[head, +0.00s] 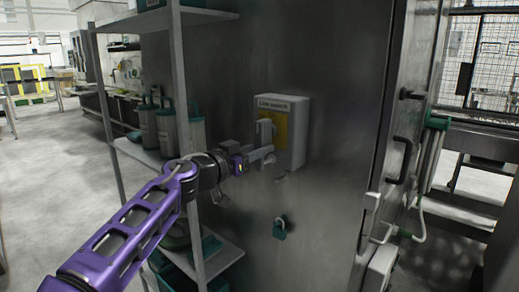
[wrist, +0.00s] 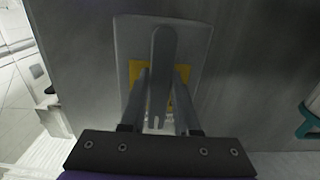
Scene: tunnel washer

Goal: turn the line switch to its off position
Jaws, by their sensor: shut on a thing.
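The line switch is a light grey box (head: 296,140) with a "Line switch" label and a yellow plate, mounted on the dark metal cabinet wall. Its grey handle (wrist: 163,70) stands roughly upright in the wrist view, in front of the yellow plate. My gripper (head: 268,152) is at the front of the box. In the wrist view its two fingers (wrist: 162,90) lie on either side of the handle's lower part and are shut on it. In the head view the fingers partly hide the handle.
A metal shelf rack (head: 178,80) with several grey canisters stands close to the left of my arm. A teal padlock (head: 279,229) hangs on the cabinet below the switch. A dark door handle (head: 401,160) projects on the right. Open floor lies at the far left.

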